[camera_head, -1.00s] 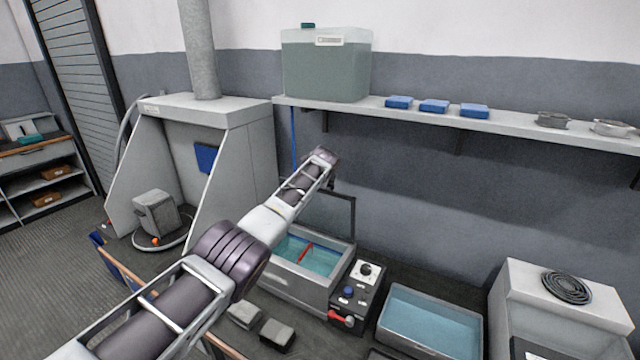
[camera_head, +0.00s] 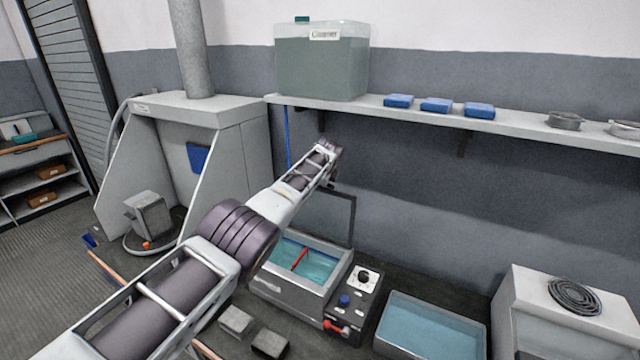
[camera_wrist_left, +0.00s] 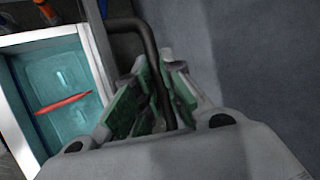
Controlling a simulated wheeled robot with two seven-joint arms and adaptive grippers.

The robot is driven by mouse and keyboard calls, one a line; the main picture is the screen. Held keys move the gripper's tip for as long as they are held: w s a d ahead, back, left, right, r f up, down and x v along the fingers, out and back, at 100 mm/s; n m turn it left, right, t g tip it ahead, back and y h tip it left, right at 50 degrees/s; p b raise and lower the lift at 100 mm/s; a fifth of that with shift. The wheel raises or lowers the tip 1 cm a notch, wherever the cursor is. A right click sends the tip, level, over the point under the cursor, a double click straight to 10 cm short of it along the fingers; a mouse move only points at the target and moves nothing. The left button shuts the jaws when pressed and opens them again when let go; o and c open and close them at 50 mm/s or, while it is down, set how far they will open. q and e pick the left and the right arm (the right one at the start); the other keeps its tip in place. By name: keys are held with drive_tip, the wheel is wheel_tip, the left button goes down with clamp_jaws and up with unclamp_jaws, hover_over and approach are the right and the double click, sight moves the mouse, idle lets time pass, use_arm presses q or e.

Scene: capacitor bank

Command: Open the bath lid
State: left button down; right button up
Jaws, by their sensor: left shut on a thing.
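The bath (camera_head: 290,290) is a grey tank of blue-green liquid with a red piece in it. Its lid (camera_head: 330,215), a see-through panel with a dark frame, stands raised, close to upright, along the back of the bath. My left gripper is above the lid at the end of the arm; its fingers are mostly hidden by the arm in the head view. In the left wrist view, my left gripper (camera_wrist_left: 160,78) is shut on a dark curved handle bar (camera_wrist_left: 148,42), between its green pads. The open bath (camera_wrist_left: 55,100) lies to its left. My right gripper is out of view.
A control box (camera_head: 352,300) with knobs and a red lever stands right of the bath, then a second open basin (camera_head: 430,328). A shelf (camera_head: 510,125) runs along the wall above. Two small grey blocks (camera_head: 236,320) lie in front of the bath.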

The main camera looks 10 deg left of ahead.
use_arm(q)
drive_tip(key=shift+w+d+r, duration=0.2)
drive_tip(key=shift+w+r, duration=0.1)
drive_tip(key=c, duration=1.8)
unclamp_jaws()
drive_tip(key=shift+f, duration=0.35)
drive_tip(key=shift+s+f, duration=0.1)
drive_tip(key=shift+f, duration=0.1)
drive_tip(key=shift+s, duration=0.1)
drive_tip(key=shift+s+d+r, duration=0.1)
drive_tip(key=shift+d+r, duration=0.05)
drive_tip(key=shift+r, duration=0.4)
